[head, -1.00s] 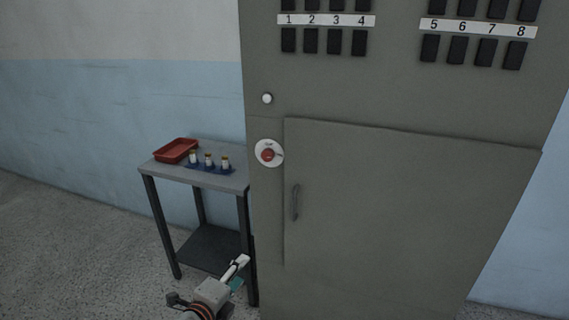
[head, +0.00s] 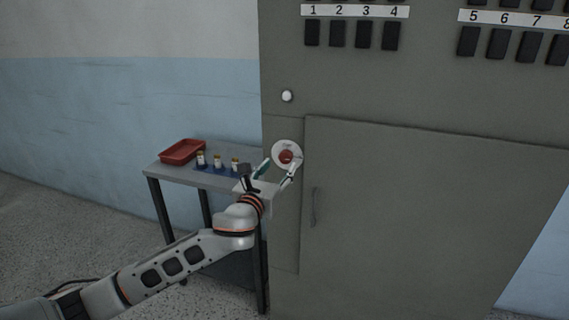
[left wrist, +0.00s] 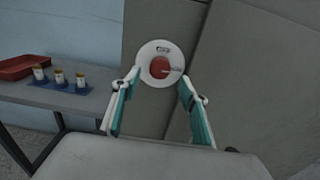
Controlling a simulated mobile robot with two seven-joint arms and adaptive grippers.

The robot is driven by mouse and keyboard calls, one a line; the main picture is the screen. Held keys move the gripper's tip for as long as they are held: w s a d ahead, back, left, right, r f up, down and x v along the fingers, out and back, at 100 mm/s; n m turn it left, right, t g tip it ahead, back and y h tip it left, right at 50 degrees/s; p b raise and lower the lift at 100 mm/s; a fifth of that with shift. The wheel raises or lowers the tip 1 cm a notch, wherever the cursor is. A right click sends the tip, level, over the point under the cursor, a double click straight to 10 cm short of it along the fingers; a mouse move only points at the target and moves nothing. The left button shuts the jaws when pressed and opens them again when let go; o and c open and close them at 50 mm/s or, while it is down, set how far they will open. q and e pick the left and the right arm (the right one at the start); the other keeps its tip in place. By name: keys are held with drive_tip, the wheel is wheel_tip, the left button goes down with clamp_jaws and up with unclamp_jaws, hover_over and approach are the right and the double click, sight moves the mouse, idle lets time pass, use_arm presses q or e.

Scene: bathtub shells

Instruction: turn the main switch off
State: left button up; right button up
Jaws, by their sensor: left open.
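The main switch is a red knob (head: 286,156) on a round pale plate (head: 280,146) on the grey cabinet's left side. In the left wrist view the red knob (left wrist: 160,67) sits ahead, between and beyond the fingertips, with a small pointer to its right. My left gripper (head: 277,170) is open and empty, just in front of the plate. Its two teal-padded fingers also show in the left wrist view (left wrist: 158,88), spread either side of the plate. I cannot tell whether a finger touches it. My right gripper is not in view.
The cabinet (head: 400,220) has a door handle (head: 314,207), a white button (head: 287,96) and rows of numbered black switches above. Left of it stands a table (head: 165,176) with a red tray (head: 183,152) and several vials (head: 218,161), close to my left arm.

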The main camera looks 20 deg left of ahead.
sight(284, 160)
use_arm(q)
drive_tip(key=w, duration=0.3)
drive_tip(key=shift+w+f, duration=0.1)
drive_tip(key=shift+w, duration=0.65)
drive_tip(key=shift+c, duration=0.4)
